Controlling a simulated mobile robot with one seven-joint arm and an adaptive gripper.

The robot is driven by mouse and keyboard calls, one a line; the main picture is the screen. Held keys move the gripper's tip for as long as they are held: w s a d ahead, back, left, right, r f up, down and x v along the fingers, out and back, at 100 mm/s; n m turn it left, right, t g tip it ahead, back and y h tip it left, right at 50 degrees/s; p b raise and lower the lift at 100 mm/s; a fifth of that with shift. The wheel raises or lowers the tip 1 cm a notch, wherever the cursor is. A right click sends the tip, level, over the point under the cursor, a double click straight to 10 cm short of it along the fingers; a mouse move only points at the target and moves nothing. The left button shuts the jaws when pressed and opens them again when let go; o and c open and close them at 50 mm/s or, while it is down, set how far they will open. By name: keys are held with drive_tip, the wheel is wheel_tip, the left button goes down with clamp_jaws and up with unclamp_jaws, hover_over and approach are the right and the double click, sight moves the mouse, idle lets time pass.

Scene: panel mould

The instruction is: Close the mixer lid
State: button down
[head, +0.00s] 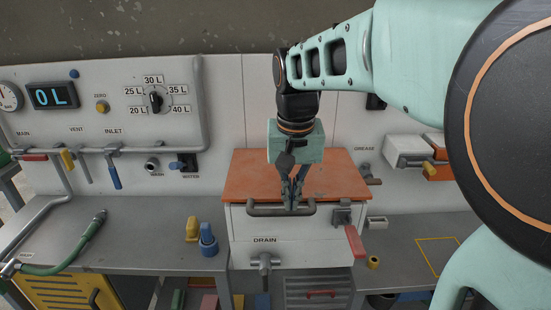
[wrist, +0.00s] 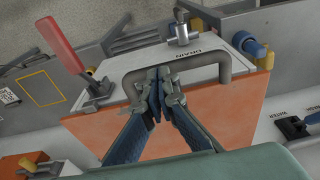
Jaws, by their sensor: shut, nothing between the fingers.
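The mixer lid (head: 252,172) is an orange panel on top of the white mixer box (head: 300,255), and it lies flat and looks closed down on the box. A grey bar handle (head: 265,210) runs along its front edge. My gripper (head: 292,205) points down at the front of the lid, with its fingertips at the handle. In the wrist view the shut fingers (wrist: 160,75) are beside the handle (wrist: 130,88), over the orange lid (wrist: 225,105). Nothing shows between them. I cannot tell whether they touch the handle.
A clamp with a red lever (head: 355,242) stands at the box's front right. A drain valve (head: 265,262) is on the front. Blue and yellow fittings (head: 207,240) stand left on the grey bench (head: 150,225). A control panel (head: 120,100) is behind, left.

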sight(291, 213)
drive_tip(key=shift+f, duration=0.3)
drive_tip(key=shift+s+f+b, duration=0.15)
drive_tip(key=shift+f+b, duration=0.8)
drive_tip(key=shift+f, duration=0.5)
drive_tip(key=shift+s, duration=0.15)
